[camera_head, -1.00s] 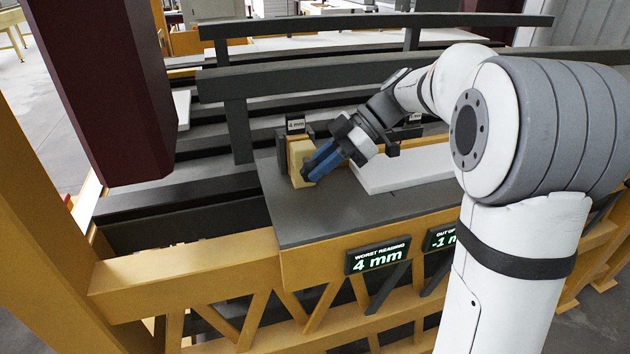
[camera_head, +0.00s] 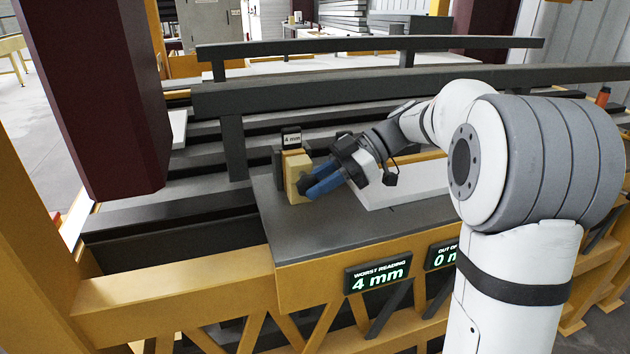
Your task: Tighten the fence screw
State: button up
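The tan fence block (camera_head: 297,176) stands at the left end of the dark table, with a small "4 mm" display (camera_head: 291,139) on top. My gripper (camera_head: 308,187), with blue fingers, is at the block's right face and seems to touch it. The fence screw itself is not clearly visible; the fingers cover that spot. I cannot tell how far apart the fingertips are or if they grip anything. A white board (camera_head: 405,188) lies on the table right of the block, partly behind my arm.
A panel on the front beam reads "WORST READING 4 mm" (camera_head: 378,276). A second panel (camera_head: 441,256), partly hidden by my arm, starts "OUT OF" and shows 0. Dark rails (camera_head: 380,90) run behind the table. A dark red column (camera_head: 95,90) hangs at left. The table front is clear.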

jog(key=o, duration=0.4)
jog(key=shift+r, duration=0.1)
jog(key=shift+c, duration=0.2)
jog(key=v, duration=0.8)
jog(key=shift+a, duration=0.1)
